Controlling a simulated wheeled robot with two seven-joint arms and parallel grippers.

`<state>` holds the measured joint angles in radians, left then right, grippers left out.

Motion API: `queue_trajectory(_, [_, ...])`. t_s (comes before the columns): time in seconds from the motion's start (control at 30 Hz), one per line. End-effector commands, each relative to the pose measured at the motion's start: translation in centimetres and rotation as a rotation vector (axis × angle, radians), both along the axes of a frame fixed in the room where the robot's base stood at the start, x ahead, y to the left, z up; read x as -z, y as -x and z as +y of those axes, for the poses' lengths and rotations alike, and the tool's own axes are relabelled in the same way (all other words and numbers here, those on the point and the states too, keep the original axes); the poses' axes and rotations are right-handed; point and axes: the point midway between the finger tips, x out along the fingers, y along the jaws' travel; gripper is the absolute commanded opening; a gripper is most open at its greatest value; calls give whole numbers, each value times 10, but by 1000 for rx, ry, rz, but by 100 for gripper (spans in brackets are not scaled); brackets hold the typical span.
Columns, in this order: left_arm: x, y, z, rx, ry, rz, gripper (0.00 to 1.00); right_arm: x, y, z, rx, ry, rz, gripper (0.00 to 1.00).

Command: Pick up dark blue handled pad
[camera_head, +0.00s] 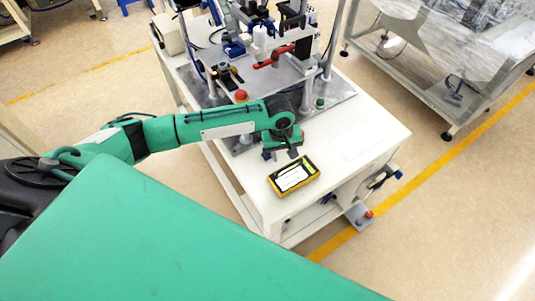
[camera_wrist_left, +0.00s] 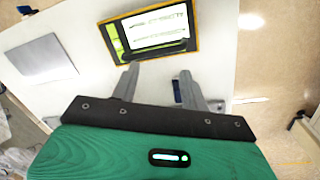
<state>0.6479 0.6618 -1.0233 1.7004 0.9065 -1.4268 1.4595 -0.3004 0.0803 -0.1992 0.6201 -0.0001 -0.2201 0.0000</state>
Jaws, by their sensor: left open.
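My left gripper (camera_head: 281,154) is open above the front of the white table, just behind a yellow-edged dark device with a lit screen (camera_head: 293,175). In the left wrist view, the open fingers (camera_wrist_left: 160,70) point toward this device (camera_wrist_left: 152,30), with a dark bar along its near edge. A small dark blue piece (camera_wrist_left: 177,91) shows beside the right finger; the finger partly hides it. I cannot tell whether it is the handled pad. No whole dark blue pad is clear in either view. My right gripper is not in view.
The white table (camera_head: 262,205) carries a machine on a grey plate (camera_head: 338,91) behind my arm. A pale flat sheet (camera_head: 356,141) lies right of the device, with bare tabletop around it. A metal-framed station (camera_head: 440,60) stands at the upper right.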

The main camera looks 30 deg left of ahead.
Motion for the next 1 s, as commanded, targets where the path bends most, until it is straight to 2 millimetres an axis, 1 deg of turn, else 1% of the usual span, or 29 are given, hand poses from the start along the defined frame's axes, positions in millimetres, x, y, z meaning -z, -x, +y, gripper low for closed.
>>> queue_trajectory(0.03, [-9,-10,14,-53,-21,8,45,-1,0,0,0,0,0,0])
queue_trajectory(0.2, [-29,-26,50,-231,-69,52,45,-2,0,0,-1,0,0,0])
queue_trajectory(0.3, [-37,-31,65,-306,-85,68,45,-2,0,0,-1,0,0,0])
queue_trajectory(0.4, [-42,-34,72,-349,-94,77,45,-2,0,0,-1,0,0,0])
queue_trajectory(0.47, [-41,-35,75,-363,-97,80,45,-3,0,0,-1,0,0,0])
queue_trajectory(0.57, [-31,-35,76,-370,-97,84,45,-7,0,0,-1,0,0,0])
queue_trajectory(0.8, [15,-34,76,-367,-99,83,45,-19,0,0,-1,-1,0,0])
queue_trajectory(0.9, [31,-35,76,-367,-97,82,45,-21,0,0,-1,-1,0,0])
queue_trajectory(1.0, [40,-35,76,-366,-97,82,45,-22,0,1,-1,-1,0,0])
